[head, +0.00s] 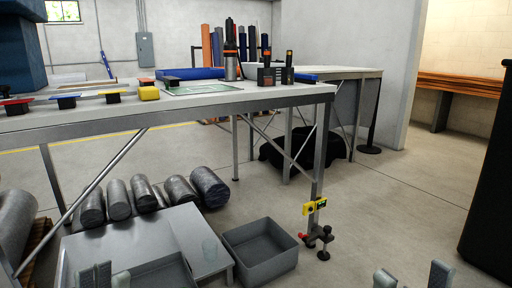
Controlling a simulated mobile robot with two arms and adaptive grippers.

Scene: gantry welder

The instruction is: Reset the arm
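My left gripper (108,277) shows at the bottom left, its fingertips pointing up in front of the grey tray and close together in the picture. The gap between them is not clear. My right gripper (413,278) shows at the bottom right, with its two fingertips apart and bare floor between them. Both grippers are cut off by the lower edge, and I see nothing held in either. A large blue body (20,55), possibly machinery, is cut off at the upper left, above the workbench. No separate machine arm is clearly visible.
A grey bin (260,249) stands beside a low grey surface (205,240). A dark cabinet (490,190) stands right.

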